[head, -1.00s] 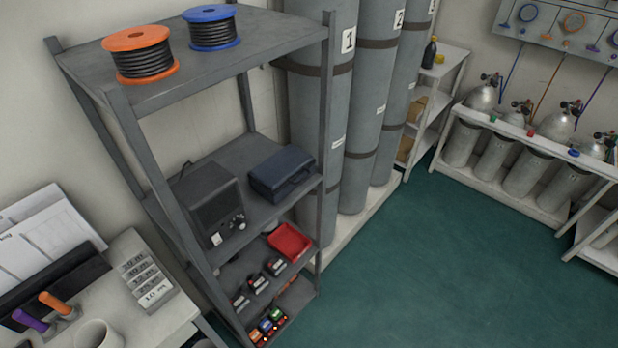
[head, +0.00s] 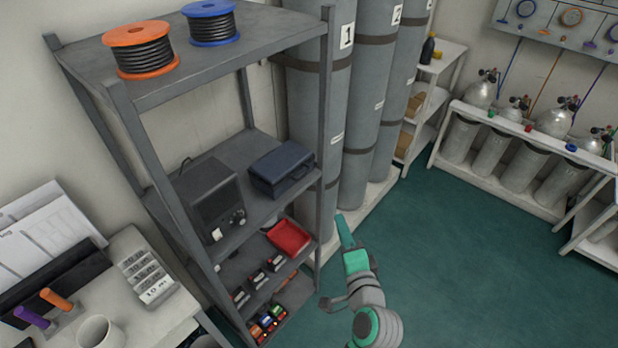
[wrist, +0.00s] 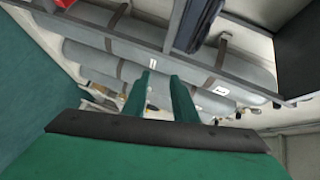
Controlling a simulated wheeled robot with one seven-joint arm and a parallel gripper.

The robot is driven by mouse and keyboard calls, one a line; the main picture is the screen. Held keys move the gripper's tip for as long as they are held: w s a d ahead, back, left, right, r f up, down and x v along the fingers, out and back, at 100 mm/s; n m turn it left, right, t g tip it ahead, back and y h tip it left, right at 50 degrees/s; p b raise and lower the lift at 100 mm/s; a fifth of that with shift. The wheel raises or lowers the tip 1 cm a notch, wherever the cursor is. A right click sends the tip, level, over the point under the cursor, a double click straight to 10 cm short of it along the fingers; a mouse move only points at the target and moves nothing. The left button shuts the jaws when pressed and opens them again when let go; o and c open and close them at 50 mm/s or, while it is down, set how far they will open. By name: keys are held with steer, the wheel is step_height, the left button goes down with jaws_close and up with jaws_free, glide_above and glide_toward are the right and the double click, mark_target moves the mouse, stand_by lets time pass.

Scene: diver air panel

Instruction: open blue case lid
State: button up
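The blue case (head: 282,168) lies on the middle shelf of the grey rack, near its right end, with its lid down. In the wrist view a dark blue shape at the top, likely the case (wrist: 198,22), is partly cut off by the frame edge. My gripper (head: 342,220) is in front of the gas cylinders, right of the rack and lower in the picture than the case, apart from it. In the wrist view my gripper's two green fingers (wrist: 160,76) have a gap between them and hold nothing.
A black radio-like box (head: 210,198) stands left of the case. A rack post (head: 327,120) rises beside the case's right end. A red tray (head: 289,237) and small devices sit on the shelf below. Tall cylinders (head: 360,150) stand behind. The green floor is clear to the right.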

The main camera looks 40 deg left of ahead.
mark_target(305, 173)
steer(key=a+r+n+g+y, duration=0.25)
steer(key=a+r+g, duration=0.2)
steer(key=r, duration=0.35)
steer(key=x, duration=1.1)
steer(key=shift+w, duration=0.2)
steer(key=shift+a+t, duration=0.1)
steer(key=shift+t, duration=0.15)
steer(key=shift+w+r, duration=0.1)
jaws_close()
steer(key=shift+a, duration=0.1)
